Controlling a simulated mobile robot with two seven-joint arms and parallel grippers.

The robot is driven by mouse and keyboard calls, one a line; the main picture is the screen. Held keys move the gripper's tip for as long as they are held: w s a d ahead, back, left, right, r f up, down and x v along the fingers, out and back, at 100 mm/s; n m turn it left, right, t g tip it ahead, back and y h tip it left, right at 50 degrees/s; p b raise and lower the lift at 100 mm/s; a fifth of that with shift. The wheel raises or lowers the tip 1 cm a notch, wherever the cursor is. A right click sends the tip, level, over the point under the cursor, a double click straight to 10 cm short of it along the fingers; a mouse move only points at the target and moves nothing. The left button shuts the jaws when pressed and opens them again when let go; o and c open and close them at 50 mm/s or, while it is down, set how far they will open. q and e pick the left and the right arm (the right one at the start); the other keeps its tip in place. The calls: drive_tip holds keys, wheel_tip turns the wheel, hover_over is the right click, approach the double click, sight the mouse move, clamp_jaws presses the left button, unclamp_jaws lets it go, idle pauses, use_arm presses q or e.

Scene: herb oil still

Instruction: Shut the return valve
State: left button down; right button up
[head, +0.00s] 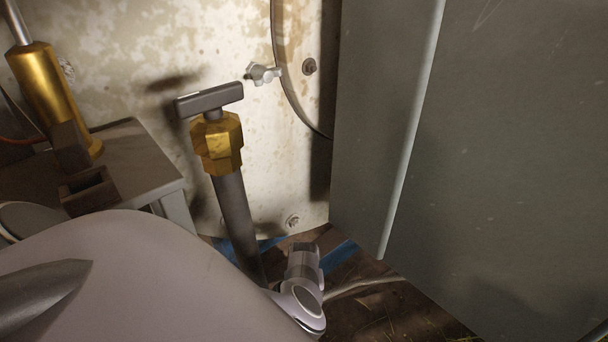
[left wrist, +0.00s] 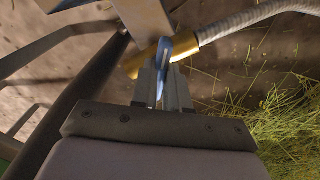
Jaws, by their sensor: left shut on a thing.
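In the left wrist view, a brass valve body (left wrist: 136,65) joins a braided metal hose (left wrist: 246,20). A blue lever (left wrist: 181,45) sits on the brass and runs down between the fingers of my left gripper (left wrist: 164,92). The gripper is shut on this lever. I take this for the return valve. The lever's exact angle to the pipe is hard to tell. In the head view, my left arm hides this valve and the gripper's fingers. My right gripper is in neither view.
A dark upright pipe (head: 237,220) with a brass nut (head: 217,145) and grey T-handle (head: 209,98) stands mid-view. A grey panel (head: 500,150) fills the right. A grey bench (head: 135,160) and brass cylinder (head: 55,95) are at left. Grass (left wrist: 275,115) lies beside the gripper.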

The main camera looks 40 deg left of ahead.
use_arm(q)
drive_tip(key=n, duration=0.3)
drive_tip(key=n+b, duration=0.1)
drive_tip(key=n, duration=0.2)
drive_tip(key=shift+n, duration=0.8)
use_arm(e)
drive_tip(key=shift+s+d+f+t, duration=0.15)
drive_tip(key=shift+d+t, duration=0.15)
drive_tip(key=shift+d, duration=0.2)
use_arm(q)
drive_tip(key=c, duration=1.1)
unclamp_jaws()
drive_tip(key=shift+r, duration=0.1)
